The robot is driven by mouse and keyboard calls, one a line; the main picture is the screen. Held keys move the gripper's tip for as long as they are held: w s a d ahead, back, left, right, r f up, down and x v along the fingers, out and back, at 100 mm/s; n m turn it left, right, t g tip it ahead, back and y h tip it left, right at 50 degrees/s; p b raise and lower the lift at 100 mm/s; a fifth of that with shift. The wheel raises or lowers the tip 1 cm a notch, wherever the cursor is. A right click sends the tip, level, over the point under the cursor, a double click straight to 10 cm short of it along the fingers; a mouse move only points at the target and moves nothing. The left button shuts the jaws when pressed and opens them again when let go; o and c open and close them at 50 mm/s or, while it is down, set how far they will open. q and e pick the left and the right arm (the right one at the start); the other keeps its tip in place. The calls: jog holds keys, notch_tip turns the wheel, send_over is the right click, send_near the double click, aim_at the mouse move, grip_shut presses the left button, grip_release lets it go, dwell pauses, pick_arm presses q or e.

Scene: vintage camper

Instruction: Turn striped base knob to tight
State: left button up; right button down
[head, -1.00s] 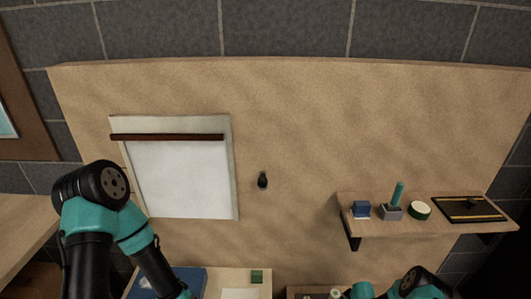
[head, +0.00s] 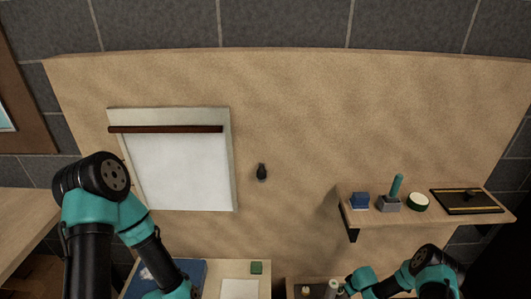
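A dark flat base with yellow stripes (head: 448,208) lies on the wall shelf at the right in the head view. A small dark knob (head: 471,195) stands on it; its setting is too small to read. My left arm comes in from the left and runs down to the bottom edge, where its gripper is out of view. My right arm shows at the bottom right, below the shelf and apart from the base. Its gripper cannot be made out above the bottom edge.
The shelf (head: 405,222) also holds a blue block (head: 360,201), a grey block with a teal post (head: 389,204) and a green-rimmed white disc (head: 417,202). A white panel (head: 180,172) and a dark hook-like piece (head: 262,172) are on the board. A green block (head: 257,267) sits below.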

aim_at(339, 290)
jog(key=shift+w, duration=0.1)
jog(key=shift+w+r, duration=0.3)
jog(key=shift+r, duration=0.15)
jog(key=shift+s+d+x, duration=0.15)
jog(key=shift+s+x, duration=0.05)
jog(key=shift+x, duration=0.85)
jog(key=shift+s+d+x, duration=0.1)
jog(key=shift+s+x, duration=0.15)
jog(key=shift+x, duration=0.8)
jog(key=shift+s+d+x, duration=0.15)
jog(key=shift+s+x, duration=0.05)
jog(key=shift+x, duration=0.85)
jog(key=shift+s+f, duration=0.1)
jog(key=shift+f, duration=0.3)
jog(key=shift+d, duration=0.1)
jog(key=shift+a, duration=0.3)
